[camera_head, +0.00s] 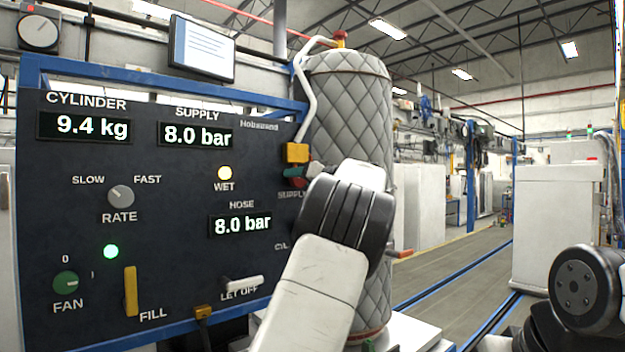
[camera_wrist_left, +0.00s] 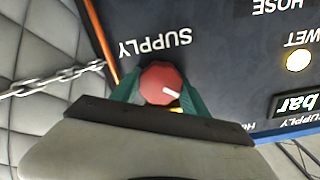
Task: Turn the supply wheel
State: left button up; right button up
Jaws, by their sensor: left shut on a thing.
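The supply wheel is a small red faceted knob with a white mark, clearest in the left wrist view (camera_wrist_left: 160,82), beside the SUPPLY label (camera_wrist_left: 155,43) on the dark panel. My left gripper (camera_wrist_left: 160,94) is shut on it, one green finger on each side. In the head view, my left gripper (camera_head: 297,180) reaches the panel's right edge, and its wrist hides most of the wheel. The supply display (camera_head: 196,135) reads 8.0 bar and the hose display (camera_head: 240,223) 8.0 bar. The cylinder display (camera_head: 88,126) reads 9.4 kg. My right gripper is out of view.
A grey quilted cylinder (camera_head: 350,110) stands right behind the panel, with a white hose (camera_head: 308,90) to a yellow block (camera_head: 296,153). A chain (camera_wrist_left: 60,78) hangs by the wheel. The yellow fill lever (camera_head: 131,291) and let-off lever (camera_head: 243,283) are lower.

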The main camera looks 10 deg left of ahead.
pick_arm(q)
jog(key=m, duration=0.5)
jog(key=shift+m, duration=0.4)
jog(key=shift+d+m, duration=0.1)
jog(key=shift+m, duration=2)
jog(key=shift+w+f, duration=0.1)
jog(key=o, duration=1.4)
jog(key=shift+c, duration=0.2)
jog(key=shift+r, duration=0.2)
